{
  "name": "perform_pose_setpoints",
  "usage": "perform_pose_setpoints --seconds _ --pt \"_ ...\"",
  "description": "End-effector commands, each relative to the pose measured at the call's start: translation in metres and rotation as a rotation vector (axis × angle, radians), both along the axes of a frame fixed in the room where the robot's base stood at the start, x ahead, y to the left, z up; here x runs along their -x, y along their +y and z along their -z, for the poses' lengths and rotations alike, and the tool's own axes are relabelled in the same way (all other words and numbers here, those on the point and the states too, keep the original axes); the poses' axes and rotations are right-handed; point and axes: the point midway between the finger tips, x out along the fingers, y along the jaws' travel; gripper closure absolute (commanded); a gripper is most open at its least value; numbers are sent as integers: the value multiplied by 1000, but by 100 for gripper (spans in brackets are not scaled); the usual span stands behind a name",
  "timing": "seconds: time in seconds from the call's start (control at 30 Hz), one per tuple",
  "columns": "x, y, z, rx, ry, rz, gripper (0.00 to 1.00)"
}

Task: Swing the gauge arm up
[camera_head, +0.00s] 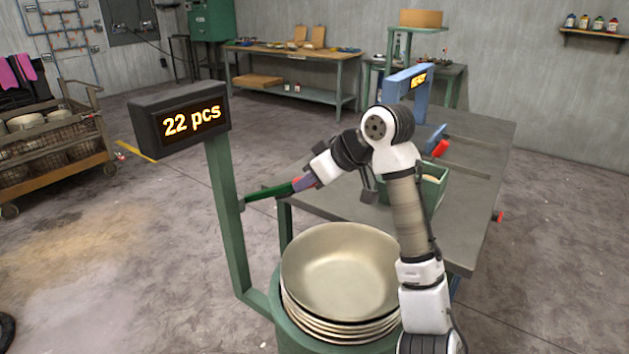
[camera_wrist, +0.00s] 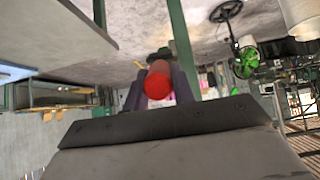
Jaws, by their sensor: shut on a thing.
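The gauge arm (camera_head: 270,192) is a short green bar that joins the upright green post (camera_head: 223,185) at its left end. It stands nearly level, rising slightly to the right, above the stack of bowls. My gripper (camera_head: 302,184) is shut on the red-tipped outer end of the gauge arm. In the wrist view the red knob (camera_wrist: 158,82) sits between the two fingers of my gripper (camera_wrist: 160,88). The post (camera_wrist: 182,45) runs up behind it. The metal bowls (camera_head: 340,270) are stacked below, close to the post.
A dark display (camera_head: 180,118) reading "22 pcs" tops the post. A grey table (camera_head: 465,215) with a green bin (camera_head: 432,187) and a blue device (camera_head: 408,88) stands at the right. A cart (camera_head: 55,160) is far left. The floor left of the post is clear.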

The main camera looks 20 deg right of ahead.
Motion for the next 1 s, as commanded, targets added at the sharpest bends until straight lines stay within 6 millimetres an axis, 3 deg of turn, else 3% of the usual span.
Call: perform_pose_setpoints --seconds 0.27,0.63,1.0 --pt "-1 0 -2 0 -2 1 89" --pt "-20 16 -38 -1 -2 -1 89" --pt "-22 17 -38 0 -2 0 89"
